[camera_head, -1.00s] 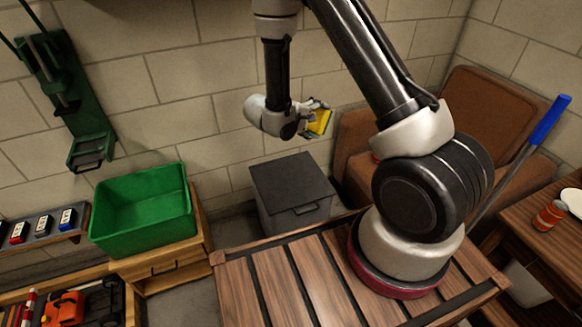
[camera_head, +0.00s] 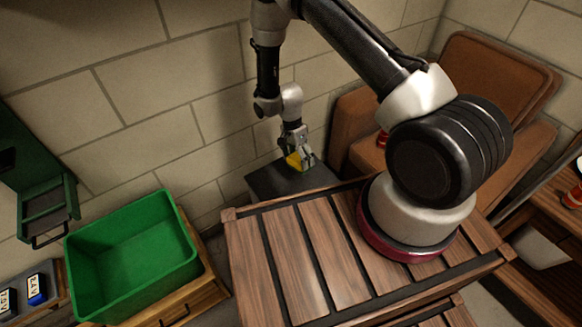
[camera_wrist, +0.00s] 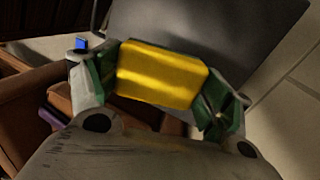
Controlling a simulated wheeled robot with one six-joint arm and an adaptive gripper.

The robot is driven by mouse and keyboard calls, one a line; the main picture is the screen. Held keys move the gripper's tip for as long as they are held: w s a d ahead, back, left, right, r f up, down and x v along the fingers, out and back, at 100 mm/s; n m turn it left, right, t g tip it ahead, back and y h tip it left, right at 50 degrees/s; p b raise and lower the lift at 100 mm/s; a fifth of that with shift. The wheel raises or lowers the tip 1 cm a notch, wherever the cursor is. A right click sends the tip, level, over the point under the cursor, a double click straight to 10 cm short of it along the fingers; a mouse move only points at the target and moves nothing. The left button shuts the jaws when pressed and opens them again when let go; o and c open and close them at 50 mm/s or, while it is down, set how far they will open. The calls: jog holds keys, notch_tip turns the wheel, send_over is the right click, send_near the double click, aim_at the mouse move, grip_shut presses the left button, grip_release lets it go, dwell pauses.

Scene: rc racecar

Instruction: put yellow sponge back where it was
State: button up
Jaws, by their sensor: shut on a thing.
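My gripper (camera_head: 295,147) is shut on the yellow sponge (camera_head: 293,160), with the fingers pointing down over the dark grey box (camera_head: 262,182) against the wall. In the wrist view the sponge (camera_wrist: 162,75) sits between my two green-padded fingertips, gripped at its two ends. The flat dark lid (camera_wrist: 205,30) of the box lies beyond the sponge. I cannot tell whether the sponge touches the lid.
A green bin (camera_head: 135,255) stands on a wooden cabinet at the left. A slatted wooden surface (camera_head: 330,270) fills the front middle. A brown armchair (camera_head: 490,85) is behind my arm at the right. A green wall-mounted tool (camera_head: 40,190) hangs at the far left.

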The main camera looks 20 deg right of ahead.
jog(key=shift+m+t+y, duration=0.4)
jog(key=shift+m+t, duration=0.3)
jog(key=w, duration=0.1)
jog(key=w+a, duration=0.1)
jog(key=w, duration=0.1)
jog(key=shift+w+a+f, duration=0.2)
jog(key=shift+w+a, duration=0.15)
jog(key=shift+a, duration=0.05)
jog(key=shift+t, duration=0.6)
notch_tip(320, 180, down, 10)
jog(key=shift+w, duration=0.15)
jog(key=o, duration=0.9)
